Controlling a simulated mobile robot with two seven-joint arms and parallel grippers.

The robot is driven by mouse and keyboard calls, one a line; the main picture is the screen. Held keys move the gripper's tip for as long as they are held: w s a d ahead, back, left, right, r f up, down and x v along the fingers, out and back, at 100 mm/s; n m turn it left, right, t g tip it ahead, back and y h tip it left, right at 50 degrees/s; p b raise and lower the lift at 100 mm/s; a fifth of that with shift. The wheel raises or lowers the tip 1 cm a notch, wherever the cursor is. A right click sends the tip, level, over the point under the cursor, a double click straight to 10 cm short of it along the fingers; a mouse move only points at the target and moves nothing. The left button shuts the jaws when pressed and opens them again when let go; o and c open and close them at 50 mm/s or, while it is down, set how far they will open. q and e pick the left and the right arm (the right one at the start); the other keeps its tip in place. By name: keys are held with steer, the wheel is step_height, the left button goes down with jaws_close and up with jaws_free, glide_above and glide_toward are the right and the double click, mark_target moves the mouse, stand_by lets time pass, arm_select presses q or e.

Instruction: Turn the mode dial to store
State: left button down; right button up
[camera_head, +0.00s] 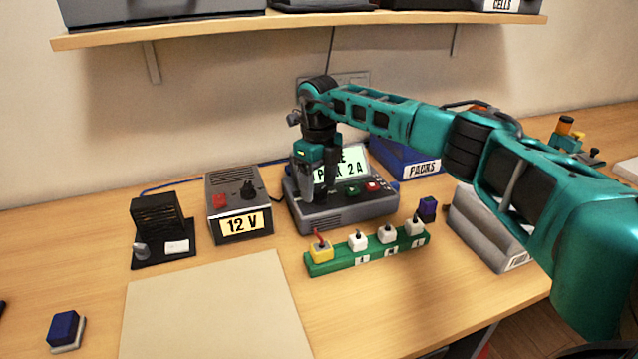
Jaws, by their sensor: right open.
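The grey device (350,214) with a tilted lit screen (352,168) stands at the back middle of the table. No mode dial can be made out; the gripper covers that part of the panel. I cannot tell whether the fingers touch anything. My left gripper is not in view.
A power supply (226,198) marked 12 V and a black stand (158,228) are to the left. A green strip with several blocks (370,252) lies in front. A blue bin (410,160) and a grey bin (480,230) are right. A shelf (300,26) hangs above. A pale mat (210,310) is bare.

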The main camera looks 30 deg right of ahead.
mark_target(319, 189)
step_height(319, 189, up, 12)
steer(key=shift+r, duration=0.25)
stand_by(0.6)
